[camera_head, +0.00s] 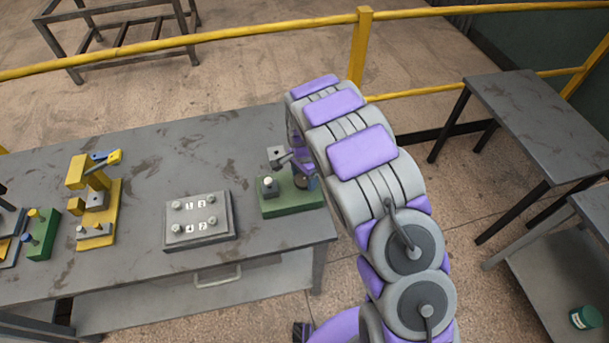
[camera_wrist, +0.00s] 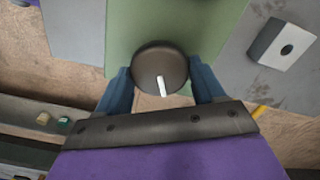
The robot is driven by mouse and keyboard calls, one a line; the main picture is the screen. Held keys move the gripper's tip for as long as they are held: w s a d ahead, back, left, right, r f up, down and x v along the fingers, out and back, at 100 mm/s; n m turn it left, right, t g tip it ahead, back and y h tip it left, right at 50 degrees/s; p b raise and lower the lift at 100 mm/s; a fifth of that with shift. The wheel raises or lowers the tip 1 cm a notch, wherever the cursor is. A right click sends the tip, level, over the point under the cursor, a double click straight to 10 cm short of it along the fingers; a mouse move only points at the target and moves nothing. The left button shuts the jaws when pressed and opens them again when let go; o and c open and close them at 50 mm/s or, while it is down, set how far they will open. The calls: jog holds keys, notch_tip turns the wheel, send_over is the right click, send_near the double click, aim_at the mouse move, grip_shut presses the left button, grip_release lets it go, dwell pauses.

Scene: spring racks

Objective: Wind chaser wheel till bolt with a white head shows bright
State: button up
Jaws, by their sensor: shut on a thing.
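The green fixture (camera_head: 292,204) sits at the right end of the bench, and its green base also shows in the wrist view (camera_wrist: 150,25). Its dark round wheel (camera_wrist: 158,66) carries a white mark pointing toward my gripper. In the head view the wheel (camera_head: 302,182) is partly covered by my arm. My gripper (camera_wrist: 163,84) has its two blue fingers on either side of the wheel, shut on it. A pale, white-headed bolt (camera_head: 268,181) stands on a small dark block on the fixture's left. I cannot tell whether it is lit; it is not visible in the wrist view.
A grey plate (camera_head: 228,234) with several knobs and numbers lies left of the fixture. A yellow fixture (camera_head: 112,203) and a green block (camera_head: 40,247) with coloured-headed bolts stand farther left. A yellow railing (camera_head: 250,27) runs behind the bench. Another table (camera_head: 520,115) is at right.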

aim_at(302, 178)
jog(key=shift+a, duration=0.1)
dwell(0.3)
jog(key=o, duration=1)
jog(key=shift+a, duration=0.15)
jog(key=shift+o, duration=0.2)
jog(key=shift+r, duration=0.2)
notch_tip(302, 178, up, 17)
jog(key=p, duration=0.1)
